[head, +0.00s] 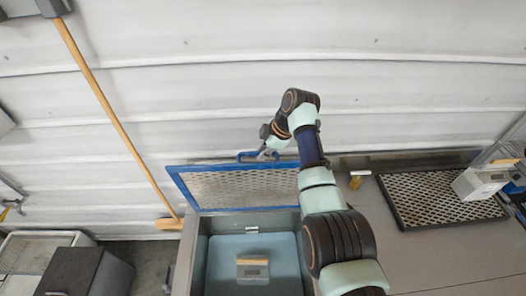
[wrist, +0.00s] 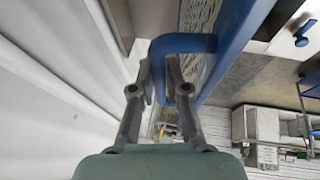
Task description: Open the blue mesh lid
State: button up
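The blue-framed mesh lid (head: 235,209) stands raised, roughly upright, along the back edge of the open hopper (head: 187,256). Its blue handle (head: 246,154) sticks out from the lid's upper edge. My gripper (head: 265,152) is at this handle. In the wrist view my gripper (wrist: 160,84) has one finger on each side of the blue handle (wrist: 184,43) and appears shut on it. The lid's frame and mesh (wrist: 238,32) lie to the right of the fingers. The exact contact at the fingertips is partly hidden.
Inside the hopper is a light-blue interior with a tan-topped block (head: 252,270). To the right, a counter (head: 420,262) holds a black mesh tray (head: 430,205), a grey-white device (head: 480,183) and a small yellow-topped item (head: 356,179). A broom (head: 115,115) leans on the white ribbed wall behind.

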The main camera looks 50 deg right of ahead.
jog(key=o, duration=0.4)
jog(key=shift+s+f, duration=0.1)
jog(key=shift+f, duration=0.05)
jog(key=shift+r, duration=0.35)
jog(key=v, duration=1.1)
jog(key=shift+s+r, duration=0.2)
